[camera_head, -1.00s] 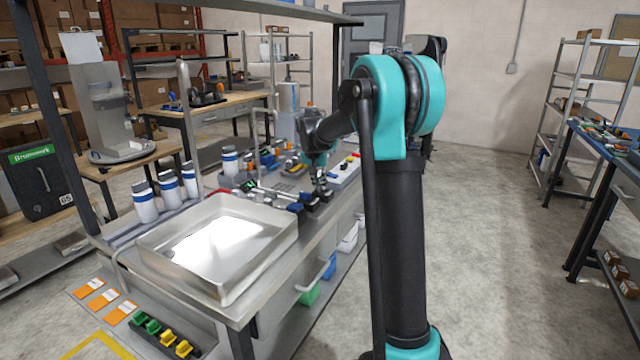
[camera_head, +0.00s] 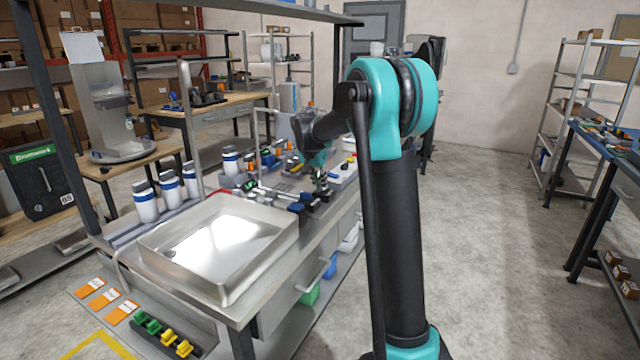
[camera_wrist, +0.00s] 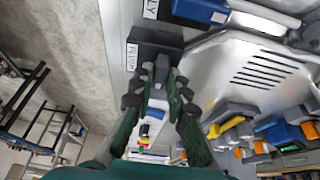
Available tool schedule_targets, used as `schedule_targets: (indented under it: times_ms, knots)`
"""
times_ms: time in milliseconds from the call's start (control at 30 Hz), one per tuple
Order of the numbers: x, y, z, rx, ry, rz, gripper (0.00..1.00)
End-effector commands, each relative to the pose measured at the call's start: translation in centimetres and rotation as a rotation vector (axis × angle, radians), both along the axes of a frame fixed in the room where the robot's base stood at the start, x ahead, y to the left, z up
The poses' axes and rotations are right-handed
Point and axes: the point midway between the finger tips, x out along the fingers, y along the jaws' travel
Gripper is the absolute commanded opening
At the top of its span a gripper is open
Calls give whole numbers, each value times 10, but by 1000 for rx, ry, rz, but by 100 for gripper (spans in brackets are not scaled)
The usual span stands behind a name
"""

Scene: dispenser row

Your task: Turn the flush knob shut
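The flush knob (camera_wrist: 162,66) is a dark, narrow handle on a dark base in the wrist view, beside a white label reading FLUSH (camera_wrist: 132,56). My gripper (camera_wrist: 161,76) has one finger on each side of the knob, and the fingertips appear to be closed against it. The fingers hide part of the knob's sides. In the head view my gripper (camera_head: 320,190) is low over the bench's right edge, and the knob is too small to make out there. A second knob with a blue handle (camera_wrist: 203,10) sits at the top, near a label ending in LY.
A metal sink (camera_head: 220,245) fills the near end of the bench. White bottles with blue bands (camera_head: 170,185) stand to its left. A slotted metal plate (camera_wrist: 262,70) and several coloured valve handles (camera_wrist: 240,130) lie right of my gripper. Open floor (camera_head: 490,230) lies right of the bench.

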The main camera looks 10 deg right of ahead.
Motion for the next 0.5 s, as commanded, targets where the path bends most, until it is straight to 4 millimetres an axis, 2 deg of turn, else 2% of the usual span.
schedule_targets:
  times_ms: [33,100,133,500]
  knots:
    - [0,0,0,0,0,0,24]
    - [0,0,0,0,0,1,32]
    - [0,0,0,0,0,1,34]
    - [-2,2,6,0,-1,2,34]
